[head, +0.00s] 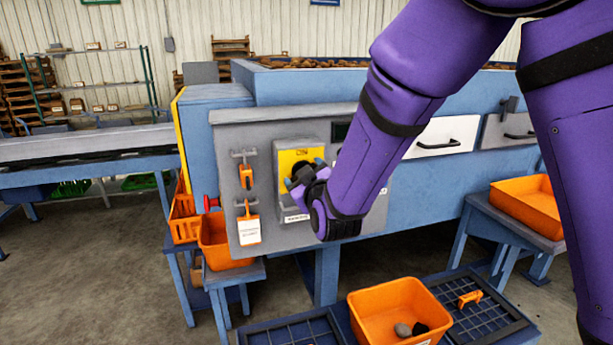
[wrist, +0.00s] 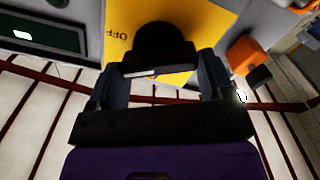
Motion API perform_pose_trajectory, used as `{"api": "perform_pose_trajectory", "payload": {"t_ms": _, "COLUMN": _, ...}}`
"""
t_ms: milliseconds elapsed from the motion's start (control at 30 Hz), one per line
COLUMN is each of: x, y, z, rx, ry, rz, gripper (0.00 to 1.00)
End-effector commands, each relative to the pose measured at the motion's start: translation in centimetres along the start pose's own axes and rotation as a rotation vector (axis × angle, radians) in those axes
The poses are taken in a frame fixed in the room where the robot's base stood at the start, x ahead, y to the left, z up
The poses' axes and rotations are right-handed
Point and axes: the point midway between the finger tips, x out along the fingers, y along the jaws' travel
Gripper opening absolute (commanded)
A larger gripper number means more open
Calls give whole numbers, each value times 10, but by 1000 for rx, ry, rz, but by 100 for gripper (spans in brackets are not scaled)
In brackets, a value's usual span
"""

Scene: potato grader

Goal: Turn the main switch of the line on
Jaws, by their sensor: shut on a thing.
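The main switch is a black rotary knob (wrist: 160,45) on a yellow plate (head: 291,160), set in a pale box on the grey control panel (head: 237,135). My gripper (head: 301,178) is at this plate and covers much of the knob in the head view. In the wrist view my gripper (wrist: 163,68) has one finger on each side of the knob and is shut on it. The word OFF shows on the yellow plate left of the knob. A thin light strip shows at the knob's lower edge. I cannot tell which setting the knob points to.
Orange padlock-like pieces (head: 247,175) and a white-and-orange tag (head: 248,228) hang left of the switch. A red button (head: 211,202) sticks out at the panel's left side. An orange bin (head: 385,310) with dark lumps stands in front, below my arm.

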Motion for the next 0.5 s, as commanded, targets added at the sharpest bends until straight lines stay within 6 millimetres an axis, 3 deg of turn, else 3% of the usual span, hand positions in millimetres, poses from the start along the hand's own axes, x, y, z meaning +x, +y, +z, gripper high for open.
{"api": "perform_pose_trajectory", "payload": {"t_ms": 500, "x": 0, "y": -4, "z": 1, "rx": -491, "ry": 0, "rz": -1, "gripper": 51}}
